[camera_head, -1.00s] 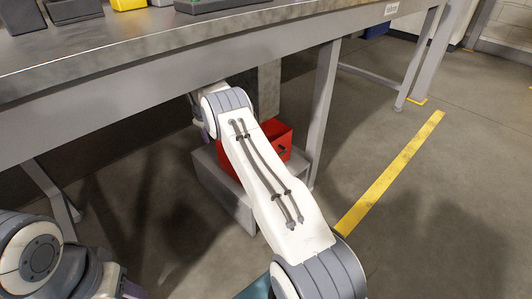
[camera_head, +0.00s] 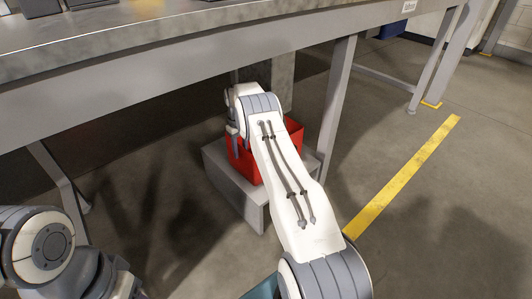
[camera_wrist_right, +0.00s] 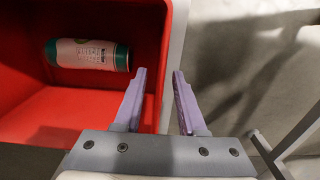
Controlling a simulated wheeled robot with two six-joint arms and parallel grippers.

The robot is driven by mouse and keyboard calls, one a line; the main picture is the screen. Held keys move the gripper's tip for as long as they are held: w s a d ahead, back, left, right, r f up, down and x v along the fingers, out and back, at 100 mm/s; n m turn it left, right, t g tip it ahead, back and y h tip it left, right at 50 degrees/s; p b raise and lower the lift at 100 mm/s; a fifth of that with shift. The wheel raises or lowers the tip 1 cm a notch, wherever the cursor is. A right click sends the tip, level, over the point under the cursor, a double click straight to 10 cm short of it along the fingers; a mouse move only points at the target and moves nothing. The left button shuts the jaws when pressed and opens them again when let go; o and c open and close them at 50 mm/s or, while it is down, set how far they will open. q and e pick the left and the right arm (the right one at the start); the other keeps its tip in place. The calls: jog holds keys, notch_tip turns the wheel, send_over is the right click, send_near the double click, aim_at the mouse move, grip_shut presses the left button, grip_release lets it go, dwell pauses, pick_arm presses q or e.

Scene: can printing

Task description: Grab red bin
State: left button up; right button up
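The red bin (camera_head: 246,170) sits on a low grey box under the table in the head view, partly covered by my right arm. In the right wrist view its open inside (camera_wrist_right: 95,115) fills the left, with a white and green can (camera_wrist_right: 88,54) lying in it. My right gripper (camera_wrist_right: 159,72) is open. Its two purple fingers appear on either side of the bin's right wall in that view. I cannot tell how far down they reach, and nothing is clamped. In the head view my right forearm hides most of that hand. My left arm shows at lower left, without its fingers.
The grey box (camera_head: 240,197) carries the bin. A metal table (camera_head: 180,40) stands above and behind, with a leg (camera_head: 335,110) just right of the bin. A yellow floor stripe (camera_head: 400,182) lies to the right, with clear floor around it.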

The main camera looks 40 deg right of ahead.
aim_at(245, 164)
jog(key=f+b, duration=0.2)
jog(key=f, duration=0.1)
jog(key=f+b, duration=0.1)
jog(key=f, duration=0.1)
jog(key=shift+w+b, duration=0.3)
jog(key=shift+w, duration=0.05)
jog(key=shift+c, duration=0.3)
grip_shut()
jog(key=shift+r, duration=0.1)
dwell(0.7)
